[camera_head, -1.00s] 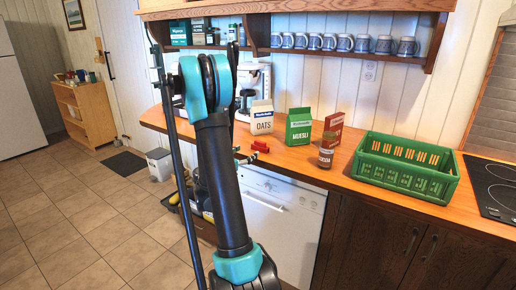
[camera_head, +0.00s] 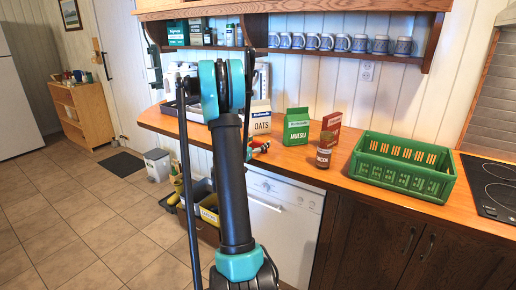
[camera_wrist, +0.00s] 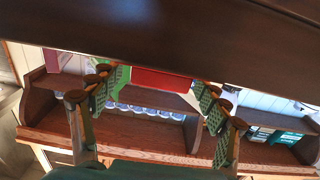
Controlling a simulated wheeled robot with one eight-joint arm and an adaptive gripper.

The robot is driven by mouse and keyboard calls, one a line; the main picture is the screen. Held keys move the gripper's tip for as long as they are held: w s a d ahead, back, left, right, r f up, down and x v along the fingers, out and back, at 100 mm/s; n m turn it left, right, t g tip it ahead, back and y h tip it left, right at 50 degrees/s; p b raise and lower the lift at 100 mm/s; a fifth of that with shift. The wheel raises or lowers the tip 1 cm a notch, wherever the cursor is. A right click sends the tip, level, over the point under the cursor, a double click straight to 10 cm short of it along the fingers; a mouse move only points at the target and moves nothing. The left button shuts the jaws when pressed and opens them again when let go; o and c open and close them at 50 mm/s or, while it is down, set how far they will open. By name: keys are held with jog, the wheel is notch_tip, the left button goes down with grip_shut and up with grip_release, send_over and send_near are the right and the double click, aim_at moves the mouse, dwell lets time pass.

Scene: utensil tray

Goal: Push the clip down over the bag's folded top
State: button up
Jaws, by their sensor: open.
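A red clip (camera_head: 261,146) lies on the wooden counter in front of the white oats bag (camera_head: 261,119). In the wrist view a red block (camera_wrist: 160,80), seemingly the clip, shows between the two green-padded fingers of my gripper (camera_wrist: 158,86). The fingers are open, apart on either side of it; contact cannot be told. In the head view my gripper is mostly hidden behind my arm, close to the clip. The green muesli bag (camera_head: 297,127) stands right of the oats.
A green crate (camera_head: 405,183) sits right of the cocoa, beside a black hob (camera_head: 492,185). A shelf (camera_head: 340,54) with mugs hangs above the counter. A dark brown surface (camera_wrist: 170,35) fills the top of the wrist view.

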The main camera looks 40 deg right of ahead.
jog(key=shift+c, duration=0.3)
jog(key=c, duration=0.9)
